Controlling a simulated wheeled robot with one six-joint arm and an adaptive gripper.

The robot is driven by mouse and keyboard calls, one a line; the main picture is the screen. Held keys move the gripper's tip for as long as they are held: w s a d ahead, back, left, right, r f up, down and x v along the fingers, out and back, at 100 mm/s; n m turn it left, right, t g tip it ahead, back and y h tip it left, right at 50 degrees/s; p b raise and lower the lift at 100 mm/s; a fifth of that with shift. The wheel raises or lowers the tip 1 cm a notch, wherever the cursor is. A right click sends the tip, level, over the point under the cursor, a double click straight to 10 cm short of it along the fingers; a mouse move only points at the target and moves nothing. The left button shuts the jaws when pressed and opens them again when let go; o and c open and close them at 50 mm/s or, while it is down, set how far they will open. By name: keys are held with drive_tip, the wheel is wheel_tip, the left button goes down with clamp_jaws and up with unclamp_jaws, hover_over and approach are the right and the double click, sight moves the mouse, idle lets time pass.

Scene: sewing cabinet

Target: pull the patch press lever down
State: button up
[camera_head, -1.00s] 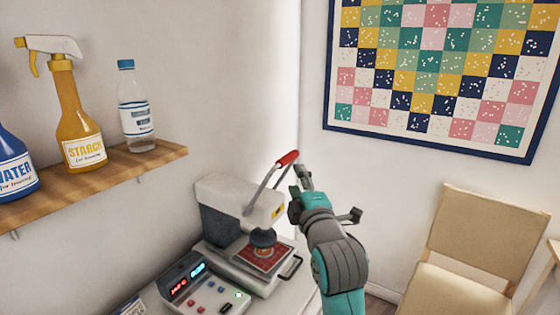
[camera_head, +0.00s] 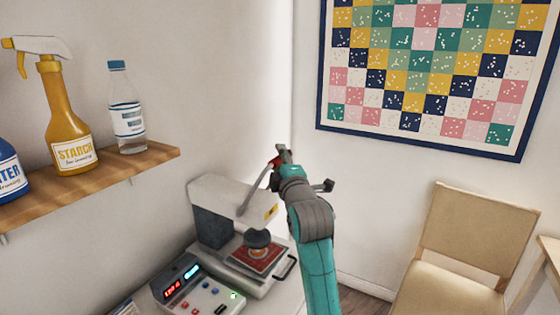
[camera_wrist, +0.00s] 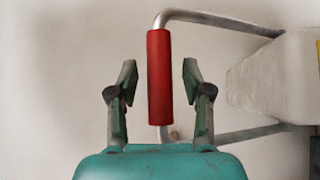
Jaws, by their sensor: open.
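The patch press (camera_head: 232,205) stands on a white surface, with a grey-white body and a round pressing head above a red patterned patch (camera_head: 256,254). Its lever (camera_head: 249,194) is raised, a bent metal bar with a red grip. In the wrist view the red grip (camera_wrist: 160,78) stands upright between the two fingers of my gripper (camera_wrist: 158,82). The fingers are open, with a gap on each side of the grip. In the head view my gripper (camera_head: 279,160) is at the top of the lever and hides most of the red grip.
A control box (camera_head: 190,287) with lit displays and buttons sits in front of the press. A wooden shelf (camera_head: 110,181) at left holds a starch spray bottle (camera_head: 68,120) and a water bottle (camera_head: 126,110). A beige chair (camera_head: 467,250) stands at right.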

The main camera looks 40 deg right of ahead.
clamp_jaws()
drive_tip(key=shift+s+f, duration=0.1)
drive_tip(key=s+d+f+m+t+h, duration=0.1)
drive_tip(key=s+f, duration=0.3)
drive_tip(key=f, duration=0.5)
drive_tip(key=s+d+f+m+t+h, duration=0.1)
drive_tip(key=s+d+f+m, duration=0.1)
drive_tip(key=f, duration=0.7)
drive_tip(key=shift+s+f+m+h, duration=0.3)
drive_tip(key=shift+s+m, duration=0.3)
drive_tip(key=shift+s, duration=0.65)
